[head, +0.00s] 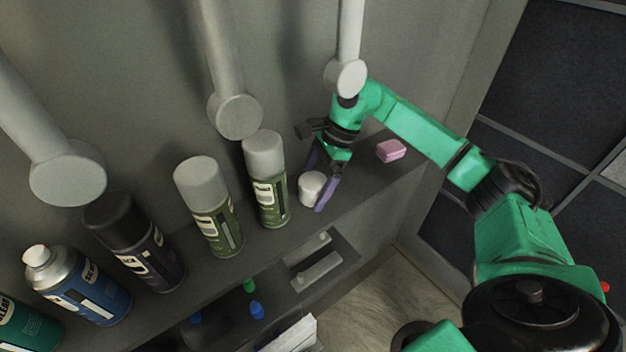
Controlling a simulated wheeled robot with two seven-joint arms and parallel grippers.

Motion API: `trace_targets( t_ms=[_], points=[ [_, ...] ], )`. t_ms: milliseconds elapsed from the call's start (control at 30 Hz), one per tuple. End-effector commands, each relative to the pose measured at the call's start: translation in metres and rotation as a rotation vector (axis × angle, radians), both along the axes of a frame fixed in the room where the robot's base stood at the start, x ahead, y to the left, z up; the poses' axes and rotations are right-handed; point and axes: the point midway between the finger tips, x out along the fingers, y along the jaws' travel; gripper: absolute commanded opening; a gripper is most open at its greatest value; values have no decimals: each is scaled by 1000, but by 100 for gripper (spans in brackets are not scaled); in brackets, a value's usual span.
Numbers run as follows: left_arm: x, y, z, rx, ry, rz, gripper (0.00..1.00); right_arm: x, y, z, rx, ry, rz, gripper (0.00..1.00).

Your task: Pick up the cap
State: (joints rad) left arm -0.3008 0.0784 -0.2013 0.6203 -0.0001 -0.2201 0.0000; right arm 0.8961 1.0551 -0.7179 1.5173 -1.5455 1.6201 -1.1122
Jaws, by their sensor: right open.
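The cap (311,189) is a small white-grey cylinder. It stands on the shelf (365,180), just right of a green spray can with a grey lid (267,180). My right gripper (318,184) is at the cap with its purple fingers apart, one finger behind it and one at its right front side. The cap appears to be between the open fingers. I cannot tell whether either finger touches it. My left gripper is not in view.
Several spray cans line the shelf to the left, including another green one (210,205), a black one (133,240) and a blue one (78,285). A pink block (391,150) lies right of the gripper. Grey lamp-like rods (235,115) hang above.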

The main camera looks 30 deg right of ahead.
Motion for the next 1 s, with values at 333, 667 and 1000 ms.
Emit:
trace_targets(
  t_ms=[333, 667, 1000],
  points=[
    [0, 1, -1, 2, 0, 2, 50, 0, 0, -1, 0, -1, 0, 35],
    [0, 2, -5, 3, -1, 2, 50, 0, 0, 0, 1, -2, 0, 34],
    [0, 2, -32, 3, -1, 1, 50, -3, 0, 52, 2, -9, 1, 34]
  ],
)
